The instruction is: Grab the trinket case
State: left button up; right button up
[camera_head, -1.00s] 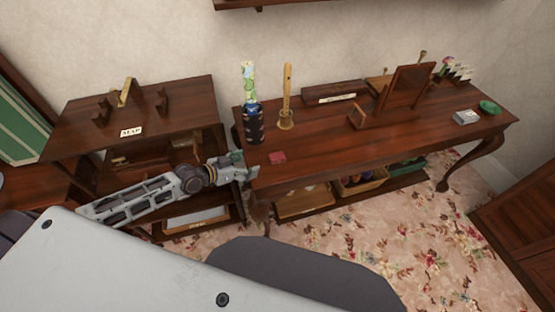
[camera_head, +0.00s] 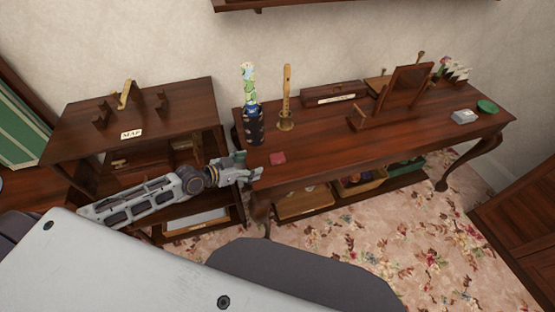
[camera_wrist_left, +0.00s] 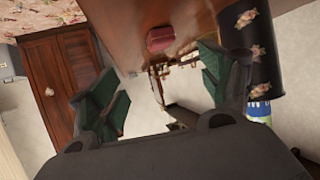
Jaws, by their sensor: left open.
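A small red box (camera_head: 277,158), which looks like the trinket case, lies near the front left edge of the long dark wood table (camera_head: 340,150). In the left wrist view the red box (camera_wrist_left: 160,39) shows beyond the fingertips, in line with the gap between them. My left gripper (camera_head: 245,167) is at the table's left end, just left of the box and apart from it. In the left wrist view the left gripper (camera_wrist_left: 158,85) has its green-padded fingers spread with nothing between them. My right gripper is not in view.
A shelf unit with a map label (camera_head: 131,134) is to the left. The tabletop right of the box is clear.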

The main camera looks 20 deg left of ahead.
pick_arm(q)
jog(key=shift+w+d, duration=0.1)
send_near(277, 157)
jog(key=shift+x, duration=1.9)
jog(key=shift+f, duration=0.15)
jog(key=shift+x, duration=2.55)
jog(key=shift+c, duration=0.4)
jog(key=c, duration=1.3)
